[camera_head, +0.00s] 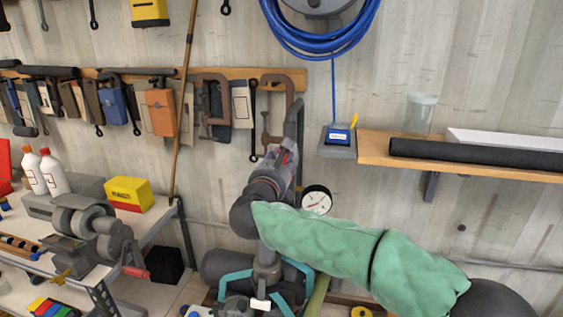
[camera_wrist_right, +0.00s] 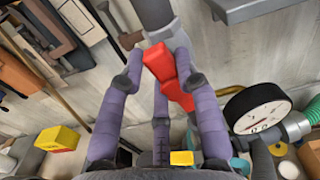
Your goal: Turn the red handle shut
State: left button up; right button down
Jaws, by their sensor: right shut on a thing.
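The red handle (camera_wrist_right: 175,80) sits at the end of a grey pipe (camera_wrist_right: 155,12) in the right wrist view. My right gripper (camera_wrist_right: 159,62) has its purple-grey fingers around the handle and is shut on it. In the head view, my right arm in its green sleeve comes in from the right, and my right gripper (camera_head: 284,160) is at the pipe (camera_head: 299,118) by the wall. Only a little of the red handle (camera_head: 286,155) shows there between the fingers. My left gripper is not in view.
A round pressure gauge (camera_head: 316,200) is close to the right of my right gripper. Clamps and tools hang on a wall rack (camera_head: 222,75) behind. A blue hose coil (camera_head: 320,40) hangs above. A shelf (camera_head: 450,165) is at right, a workbench with a vise (camera_head: 85,235) at left.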

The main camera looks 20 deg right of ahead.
jog(key=shift+w+a+f+n+p, duration=0.2)
jog(key=shift+f+n+p, duration=0.3)
jog(key=shift+n, duration=2.2)
jog(key=shift+w+a+f+n+p, duration=0.15)
jog(key=shift+f+n+p, duration=0.35)
jog(key=shift+n, duration=2.2)
jog(key=shift+w+a+f+n+p, duration=0.15)
jog(key=shift+f+n+p, duration=0.35)
jog(key=shift+n, duration=2.2)
jog(key=shift+s, duration=0.1)
jog(key=c, duration=0.9)
grip_release()
jog(key=shift+r, duration=0.1)
jog(key=shift+s+a, duration=0.1)
jog(key=v, duration=1.1)
jog(key=shift+s+a, duration=0.3)
